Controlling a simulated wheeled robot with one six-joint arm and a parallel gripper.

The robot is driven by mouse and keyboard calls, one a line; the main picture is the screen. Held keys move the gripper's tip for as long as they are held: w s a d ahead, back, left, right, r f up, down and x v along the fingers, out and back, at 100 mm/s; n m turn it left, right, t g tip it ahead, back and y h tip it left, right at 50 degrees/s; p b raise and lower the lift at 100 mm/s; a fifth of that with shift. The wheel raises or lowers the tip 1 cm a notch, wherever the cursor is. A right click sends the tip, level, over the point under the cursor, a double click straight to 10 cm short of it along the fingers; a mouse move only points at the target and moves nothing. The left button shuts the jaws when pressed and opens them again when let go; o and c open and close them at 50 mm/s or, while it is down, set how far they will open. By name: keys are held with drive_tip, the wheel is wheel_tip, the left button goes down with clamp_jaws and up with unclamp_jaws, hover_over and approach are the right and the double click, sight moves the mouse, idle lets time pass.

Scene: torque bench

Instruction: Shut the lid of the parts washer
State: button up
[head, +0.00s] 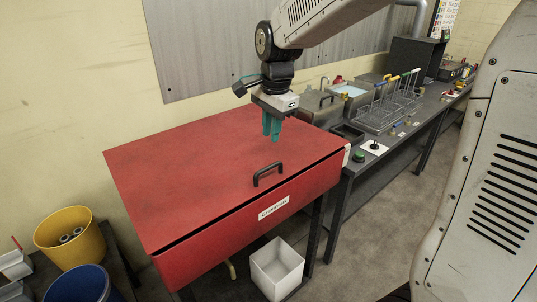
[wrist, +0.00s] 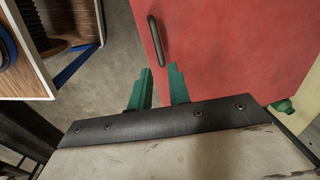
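The red parts washer (head: 270,215) stands on dark legs at the centre of the head view, with a white label on its front. Its red lid (head: 190,170) lies down over the top, with a thin dark gap along the front edge; I cannot tell if it is fully seated. The black handle (head: 268,174) is near the lid's front edge. The lid (wrist: 225,50) and handle (wrist: 156,40) also show in the wrist view. My gripper (head: 271,136) is above the lid, behind the handle, pointing down. Its teal fingers (wrist: 160,70) are slightly apart with nothing between them.
A dark bench (head: 400,120) with a wire rack (head: 385,115), metal boxes and small parts runs to the right. A white bin (head: 277,270) is on the floor beneath the washer. A yellow bucket (head: 70,238) and a blue bucket (head: 82,286) are at lower left. Floor is clear at front right.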

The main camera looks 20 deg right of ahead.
sight(273, 184)
drive_tip(key=shift+s+a+r+g, duration=0.1)
drive_tip(key=shift+s+r+g, duration=0.15)
drive_tip(key=shift+g, duration=0.15)
clamp_jaws()
drive_tip(key=shift+g+h, duration=0.3)
drive_tip(key=shift+g, duration=0.1)
drive_tip(key=f, duration=0.4)
drive_tip(key=s+f, duration=0.1)
drive_tip(key=f, duration=0.8)
drive_tip(key=shift+s+f, duration=0.15)
drive_tip(key=shift+f, duration=0.2)
wheel_tip(273, 184, down, 2)
drive_tip(key=shift+f, duration=0.1)
drive_tip(key=shift+r, duration=0.2)
wheel_tip(273, 184, up, 14)
